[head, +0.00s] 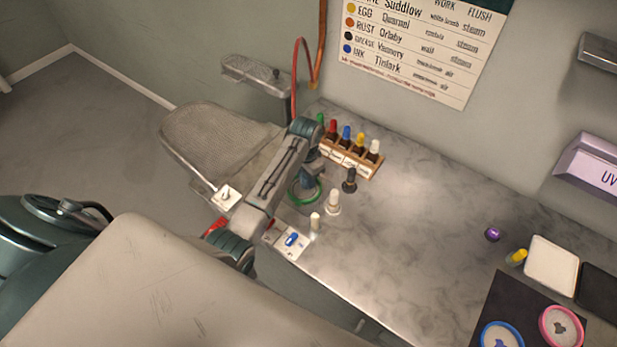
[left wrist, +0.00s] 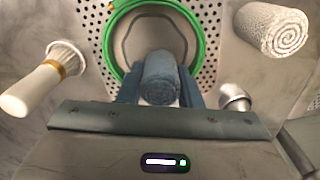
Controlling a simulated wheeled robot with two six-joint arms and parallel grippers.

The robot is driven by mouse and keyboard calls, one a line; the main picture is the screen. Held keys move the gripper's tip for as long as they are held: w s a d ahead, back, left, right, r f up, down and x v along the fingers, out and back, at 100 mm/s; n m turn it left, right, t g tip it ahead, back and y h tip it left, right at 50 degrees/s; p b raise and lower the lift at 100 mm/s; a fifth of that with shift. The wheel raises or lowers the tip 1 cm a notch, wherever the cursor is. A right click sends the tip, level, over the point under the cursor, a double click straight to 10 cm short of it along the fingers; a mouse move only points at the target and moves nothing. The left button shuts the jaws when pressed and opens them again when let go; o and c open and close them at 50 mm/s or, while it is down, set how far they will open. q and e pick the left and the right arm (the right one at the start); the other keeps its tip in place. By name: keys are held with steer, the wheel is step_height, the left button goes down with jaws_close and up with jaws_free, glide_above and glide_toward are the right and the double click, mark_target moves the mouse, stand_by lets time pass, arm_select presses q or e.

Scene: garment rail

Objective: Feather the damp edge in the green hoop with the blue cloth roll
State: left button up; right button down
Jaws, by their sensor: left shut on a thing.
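The green hoop (head: 291,196) lies at the left end of the grey counter, partly covered by my left arm in the head view. In the left wrist view the green hoop (left wrist: 113,48) rings a grey area with a darker angular outline; I cannot tell if that is the damp edge. My left gripper (head: 308,181) is over the hoop. In the left wrist view it is shut on the blue cloth roll (left wrist: 160,76), whose end overlaps the hoop's lower part; I cannot tell if it touches the fabric. My right gripper is not in view.
A white-handled brush (left wrist: 40,83) and a white cloth roll (left wrist: 272,29) flank the hoop. Blue and pink hoops (head: 562,327) lie far right. The counter's middle is clear.

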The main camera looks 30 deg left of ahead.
arm_select(q)
steer(key=shift+s+a, duration=0.35)
steer(key=shift+a, duration=0.25)
steer(key=shift+s, duration=0.1)
steer(key=shift+s+a, duration=0.1)
steer(key=shift+a, duration=0.05)
steer(key=shift+s+a, duration=0.25)
steer(key=shift+s, duration=0.15)
steer(key=shift+s, duration=0.15)
steer(key=shift+s+d, duration=0.1)
steer(key=shift+s, duration=0.35)
steer(key=shift+s+d, duration=0.45)
steer(key=shift+d, duration=0.05)
steer(key=shift+d, duration=0.1)
